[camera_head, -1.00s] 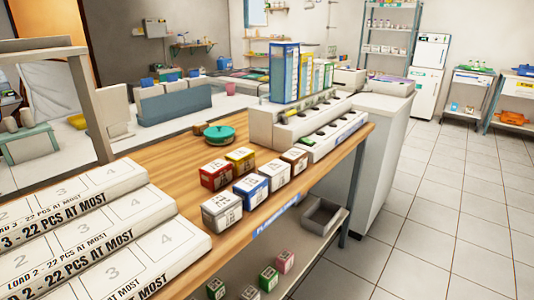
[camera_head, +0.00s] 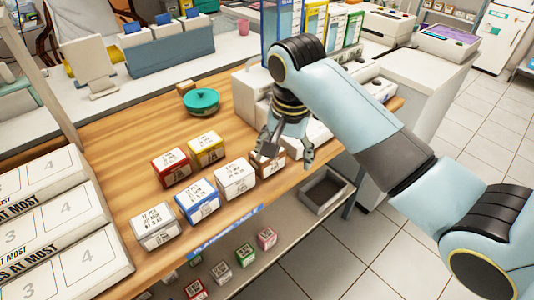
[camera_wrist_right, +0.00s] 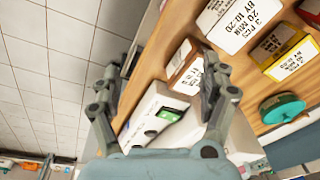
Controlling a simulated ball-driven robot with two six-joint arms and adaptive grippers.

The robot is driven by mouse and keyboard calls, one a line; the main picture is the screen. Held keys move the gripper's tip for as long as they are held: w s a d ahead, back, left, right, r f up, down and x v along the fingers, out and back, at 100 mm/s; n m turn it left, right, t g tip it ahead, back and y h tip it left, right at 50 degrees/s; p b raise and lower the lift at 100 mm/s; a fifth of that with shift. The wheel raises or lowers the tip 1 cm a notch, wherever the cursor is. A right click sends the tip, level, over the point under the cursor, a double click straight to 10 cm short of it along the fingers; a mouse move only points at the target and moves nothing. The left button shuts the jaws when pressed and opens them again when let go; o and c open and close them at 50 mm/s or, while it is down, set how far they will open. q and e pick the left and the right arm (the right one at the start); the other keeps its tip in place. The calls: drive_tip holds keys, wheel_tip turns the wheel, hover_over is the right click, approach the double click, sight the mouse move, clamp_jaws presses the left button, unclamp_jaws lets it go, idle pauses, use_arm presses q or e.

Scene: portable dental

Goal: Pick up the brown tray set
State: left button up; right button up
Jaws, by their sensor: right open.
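The brown tray set (camera_head: 267,168) is a small box with a white label, at the right end of the front row on the wooden table. In the camera_head view it is partly covered by my right gripper (camera_head: 286,155), whose fingers are spread above and beside it. I cannot tell whether a finger touches the box. My left gripper is not in view.
A white box (camera_head: 236,180), a blue box (camera_head: 198,202), a yellow box (camera_head: 206,150), a red box (camera_head: 171,167) and a grey box (camera_head: 154,226) stand close by. A teal round container (camera_head: 201,101) is behind them. A grey bin (camera_head: 325,190) sits on the lower shelf.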

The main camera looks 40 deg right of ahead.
sight(267, 159)
drive_tip(key=w+m, duration=0.1)
drive_tip(key=w, duration=0.1)
drive_tip(key=w+r+m, duration=0.1)
drive_tip(key=w+m, duration=0.1)
drive_tip(key=w, duration=0.1)
drive_tip(key=w+d+r+m+g, duration=0.1)
drive_tip(key=w+m, duration=0.1)
drive_tip(key=shift+w, duration=0.25)
drive_tip(key=shift+w+m+y, duration=0.25)
drive_tip(key=shift+m+y, duration=0.05)
drive_tip(key=shift+m, duration=0.1)
wheel_tip(267, 159, down, 10)
drive_tip(key=shift+s+d+f+b, duration=0.1)
drive_tip(key=shift+f+b, duration=0.1)
drive_tip(key=shift+b, duration=0.3)
drive_tip(key=c, duration=1.4)
drive_tip(key=shift+r, duration=0.1)
drive_tip(key=shift+c, duration=0.2)
